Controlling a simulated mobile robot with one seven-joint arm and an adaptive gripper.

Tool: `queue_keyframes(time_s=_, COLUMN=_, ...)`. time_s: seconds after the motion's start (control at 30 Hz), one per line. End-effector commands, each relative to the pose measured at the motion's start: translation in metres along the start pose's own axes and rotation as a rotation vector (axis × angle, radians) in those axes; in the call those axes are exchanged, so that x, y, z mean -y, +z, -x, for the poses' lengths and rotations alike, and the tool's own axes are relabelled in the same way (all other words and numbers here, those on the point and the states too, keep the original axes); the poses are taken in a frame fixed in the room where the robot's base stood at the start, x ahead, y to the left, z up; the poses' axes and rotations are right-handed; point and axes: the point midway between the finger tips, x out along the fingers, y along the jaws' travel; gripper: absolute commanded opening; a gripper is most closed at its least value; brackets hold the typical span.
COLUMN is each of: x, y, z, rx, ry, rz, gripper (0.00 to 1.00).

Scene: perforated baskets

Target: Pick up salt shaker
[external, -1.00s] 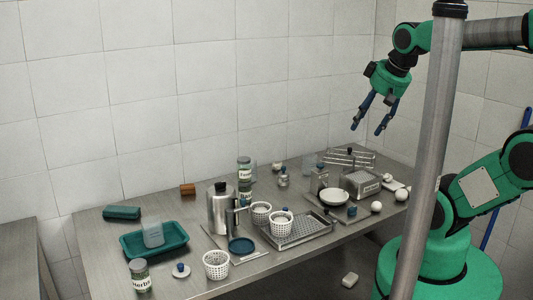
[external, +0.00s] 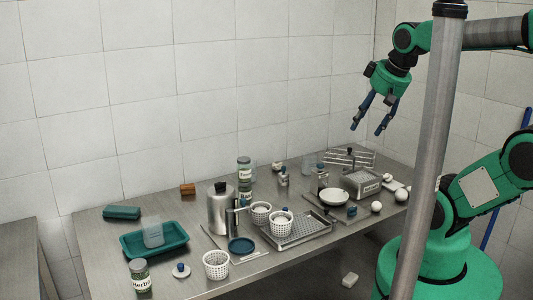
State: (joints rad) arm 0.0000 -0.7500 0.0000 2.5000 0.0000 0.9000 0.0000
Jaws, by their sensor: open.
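A small clear shaker-like jar (external: 284,178) stands upright near the back middle of the metal table. A second small glass container (external: 322,179) stands to its right. At this size I cannot tell which of them is the salt shaker. My gripper (external: 368,129) is open and empty, with its blue fingers pointing down. In the picture it hangs above and to the right of both containers, apart from everything on the table.
The metal table (external: 105,231) is crowded. A steel pot (external: 220,211), labelled jars (external: 244,169), perforated baskets (external: 215,265), a perforated tray (external: 305,232), a white bowl (external: 334,196) and a grater-like box (external: 362,184) stand on it. A teal tray (external: 135,250) lies at left.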

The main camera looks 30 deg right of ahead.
Motion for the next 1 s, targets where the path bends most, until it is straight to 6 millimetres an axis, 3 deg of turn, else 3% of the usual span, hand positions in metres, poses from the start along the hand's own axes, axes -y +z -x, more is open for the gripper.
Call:
queue_keyframes(time_s=0.37, x=0.0, y=-0.002, z=0.0, rx=0.001, ry=0.0, rz=0.001, gripper=0.62)
queue_keyframes(time_s=0.57, x=-0.001, y=-0.017, z=0.0, rx=0.015, ry=0.001, rz=0.008, gripper=0.62)
queue_keyframes(time_s=1.0, x=-0.006, y=-0.106, z=-0.019, rx=0.092, ry=0.003, rz=0.053, gripper=0.62)
